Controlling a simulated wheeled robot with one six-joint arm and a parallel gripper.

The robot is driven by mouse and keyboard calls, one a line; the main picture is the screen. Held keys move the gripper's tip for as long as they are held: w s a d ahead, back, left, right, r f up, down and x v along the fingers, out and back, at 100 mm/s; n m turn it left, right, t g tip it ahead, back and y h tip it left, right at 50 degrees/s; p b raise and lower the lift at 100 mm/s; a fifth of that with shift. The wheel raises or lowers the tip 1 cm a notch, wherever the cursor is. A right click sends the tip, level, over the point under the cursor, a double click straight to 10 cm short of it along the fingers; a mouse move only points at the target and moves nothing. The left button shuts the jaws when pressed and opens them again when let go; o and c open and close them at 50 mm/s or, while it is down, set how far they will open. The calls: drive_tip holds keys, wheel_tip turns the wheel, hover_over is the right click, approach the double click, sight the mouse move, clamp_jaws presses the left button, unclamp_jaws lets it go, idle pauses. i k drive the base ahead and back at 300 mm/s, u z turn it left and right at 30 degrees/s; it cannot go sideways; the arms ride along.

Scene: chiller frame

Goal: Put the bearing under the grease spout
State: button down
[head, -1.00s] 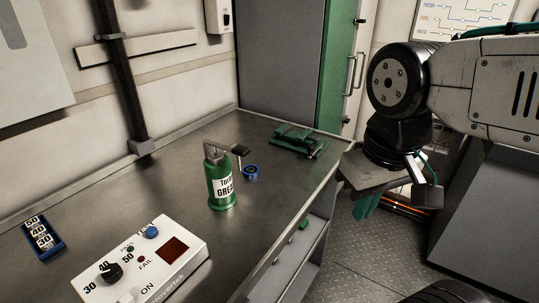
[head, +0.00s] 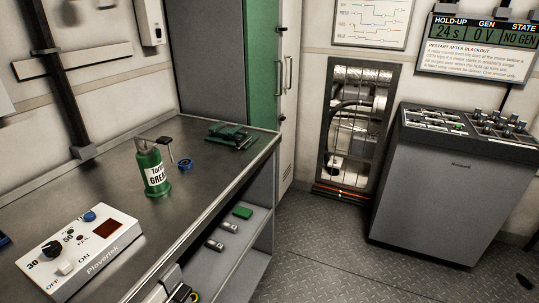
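The green grease can (head: 157,176), with a white label reading "GREASE", stands upright on the metal workbench (head: 125,208). Its metal spout and dark lever are at the top and reach to the right. A small blue ring with a dark centre, which looks like the bearing (head: 185,164), lies on the bench just right of the can. It looks beside the dark end piece, but I cannot tell if it is directly under the spout.
A green vise-like tool (head: 230,137) sits at the bench's far corner. A white control box (head: 80,250) is at the front left. Shelves under the bench hold a green block (head: 242,212) and metal cylinders. A grey console (head: 430,190) stands right; floor between is clear.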

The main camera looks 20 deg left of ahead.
sight(184, 164)
drive_tip(key=z, duration=0.1)
drive_tip(key=i, duration=1.65)
drive_tip(key=u, duration=1.7)
drive_tip(key=i, duration=0.85)
drive_tip(key=u, duration=0.9)
